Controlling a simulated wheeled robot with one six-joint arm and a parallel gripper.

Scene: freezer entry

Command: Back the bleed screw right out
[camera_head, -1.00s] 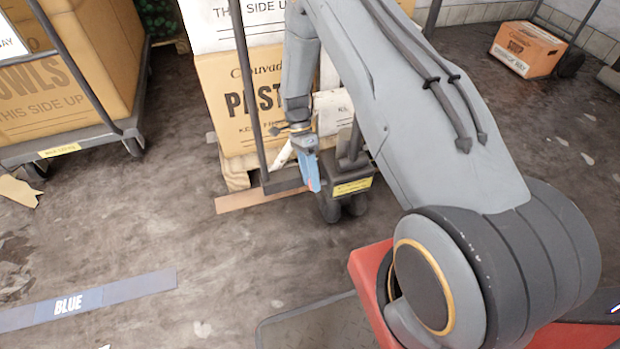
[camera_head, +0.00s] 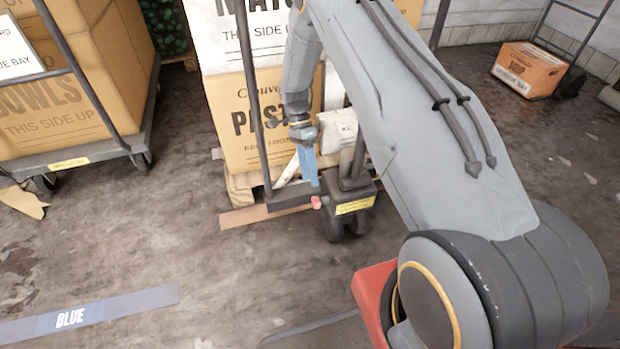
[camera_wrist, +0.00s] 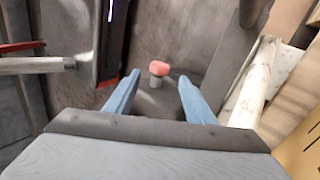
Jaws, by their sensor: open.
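The bleed screw (camera_head: 317,202) has a small red-pink head and sits on the dark base of the pallet jack (camera_head: 347,190). In the wrist view the bleed screw (camera_wrist: 159,68) shows its rounded head on a short pale stem, standing in the dark surface. My gripper (camera_head: 312,184) has blue fingers pointing down, just above and slightly left of the screw head. In the wrist view my gripper (camera_wrist: 159,77) is open, with the screw head between and beyond the two fingertips. No contact with either finger shows there.
A pallet with a pasta carton (camera_head: 238,125) stands behind. A loaded cart (camera_head: 75,160) is at the left, and an orange carton (camera_head: 535,68) at far right. The floor in front is clear.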

